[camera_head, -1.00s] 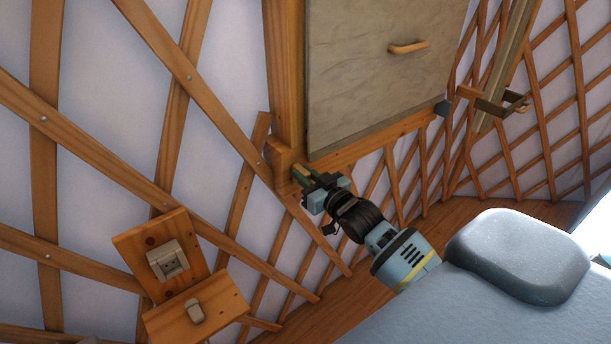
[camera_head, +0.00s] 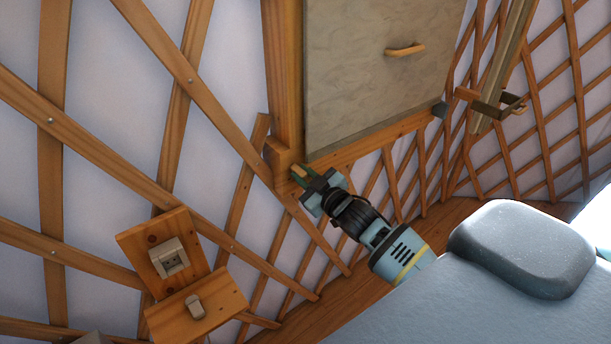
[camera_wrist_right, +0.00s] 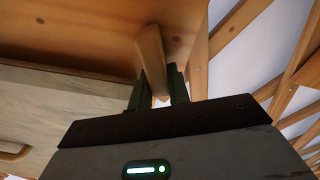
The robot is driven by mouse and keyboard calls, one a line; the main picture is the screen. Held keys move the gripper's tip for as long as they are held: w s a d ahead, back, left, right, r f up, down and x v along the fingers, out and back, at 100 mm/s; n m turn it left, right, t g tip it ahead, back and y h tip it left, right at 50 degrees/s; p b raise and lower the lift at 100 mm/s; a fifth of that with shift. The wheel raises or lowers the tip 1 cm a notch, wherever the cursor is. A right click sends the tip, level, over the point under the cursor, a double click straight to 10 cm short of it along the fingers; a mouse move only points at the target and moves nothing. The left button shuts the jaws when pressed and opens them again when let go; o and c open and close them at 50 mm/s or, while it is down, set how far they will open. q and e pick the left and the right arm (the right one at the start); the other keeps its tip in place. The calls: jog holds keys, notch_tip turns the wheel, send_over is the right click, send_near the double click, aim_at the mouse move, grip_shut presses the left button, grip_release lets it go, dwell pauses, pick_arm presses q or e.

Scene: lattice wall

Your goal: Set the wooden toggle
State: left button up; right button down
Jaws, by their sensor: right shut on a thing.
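The wooden toggle (camera_wrist_right: 152,52) is a small pale wooden bar on the underside of a wooden frame in the right wrist view. My right gripper (camera_wrist_right: 159,88) has its two dark green fingers on either side of the toggle's lower end and is shut on it. In the head view the right gripper (camera_head: 303,178) reaches up to the frame's lower left corner. Only a little of the toggle (camera_head: 299,171) shows there between the fingers. My left gripper is not in view.
A grey panel (camera_head: 375,75) with a wooden handle (camera_head: 405,49) fills the frame above. Lattice slats surround it. A wooden board with a socket (camera_head: 170,260) and another with a switch (camera_head: 195,306) are at lower left. A bracket (camera_head: 497,106) holds a post at right.

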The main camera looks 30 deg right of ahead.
aim_at(307, 178)
jog(key=n, duration=0.6)
jog(key=shift+d+n+p, duration=0.1)
jog(key=shift+n+p, duration=0.2)
jog(key=n, duration=0.6)
jog(key=shift+n, duration=0.4)
jog(key=c, duration=1.3)
grip_release()
jog(key=shift+r, duration=0.1)
jog(key=shift+s, duration=0.1)
jog(key=s, duration=0.6)
jog(key=shift+d+b, duration=0.25)
jog(key=shift+b, duration=0.05)
jog(key=shift+s, duration=0.8)
